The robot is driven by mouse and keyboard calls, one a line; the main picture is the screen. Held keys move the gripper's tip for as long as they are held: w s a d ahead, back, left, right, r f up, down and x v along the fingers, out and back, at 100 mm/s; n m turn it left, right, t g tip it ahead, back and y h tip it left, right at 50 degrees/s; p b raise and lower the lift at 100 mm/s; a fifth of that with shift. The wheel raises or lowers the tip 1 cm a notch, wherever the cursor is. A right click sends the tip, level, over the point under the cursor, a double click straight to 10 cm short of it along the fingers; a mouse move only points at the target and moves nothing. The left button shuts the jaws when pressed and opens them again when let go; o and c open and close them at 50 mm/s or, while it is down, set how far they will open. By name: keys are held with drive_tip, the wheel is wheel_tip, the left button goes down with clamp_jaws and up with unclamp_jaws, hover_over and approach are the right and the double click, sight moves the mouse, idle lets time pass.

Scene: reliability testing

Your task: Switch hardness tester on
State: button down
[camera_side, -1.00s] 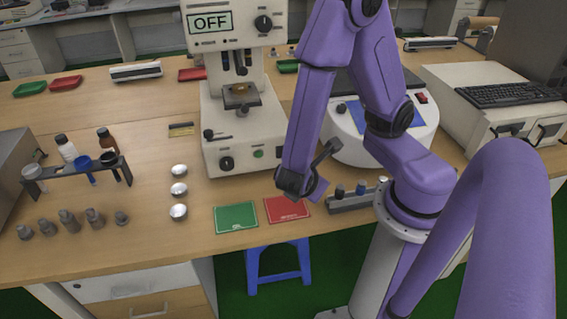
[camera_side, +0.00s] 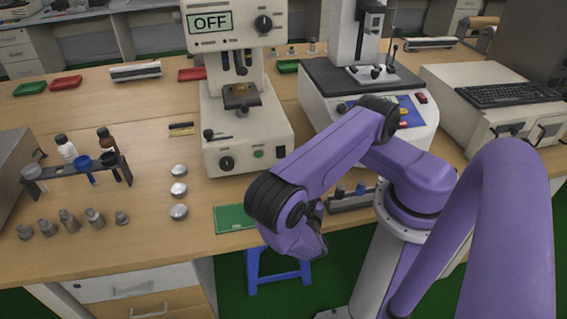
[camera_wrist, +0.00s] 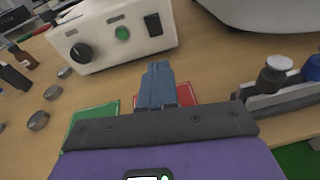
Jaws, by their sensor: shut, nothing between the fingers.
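The hardness tester (camera_side: 246,130) is a white machine with a display (camera_side: 210,22) reading OFF. Its base front has a black knob (camera_side: 227,163), a green button (camera_side: 258,154) and a dark rocker switch (camera_side: 280,152). In the wrist view, the base (camera_wrist: 105,50) shows at the top, with the knob (camera_wrist: 81,53), green button (camera_wrist: 122,33) and dark switch (camera_wrist: 153,24). My gripper (camera_wrist: 157,68) is shut and empty, its fingers pointing toward the base below the switch, apparently apart from it. In the side view my own arm hides the fingers.
A green card (camera_side: 234,218) lies at the table's front edge; a red card (camera_wrist: 182,99) shows under my gripper. Round metal samples (camera_side: 179,189) sit to the left. A second white machine (camera_side: 416,140) is behind my arm.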

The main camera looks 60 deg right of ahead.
drive_tip(key=shift+w+d+f+n+t, duration=0.3)
drive_tip(key=shift+d+f+n+t, duration=0.35)
drive_tip(key=shift+n, duration=0.25)
drive_tip(key=x, duration=1.4)
drive_tip(key=shift+a+f, duration=0.15)
drive_tip(key=shift+w, duration=0.1)
drive_tip(key=shift+w, duration=0.1)
drive_tip(key=f+v, duration=0.1)
drive_tip(key=v, duration=0.3)
drive_tip(key=f+v, duration=0.1)
drive_tip(key=v, duration=0.4)
drive_tip(key=f+v, duration=0.1)
drive_tip(key=v, duration=0.3)
drive_tip(key=shift+s+a+f, duration=0.15)
drive_tip(key=shift+s+a, duration=0.05)
drive_tip(key=shift+s, duration=0.3)
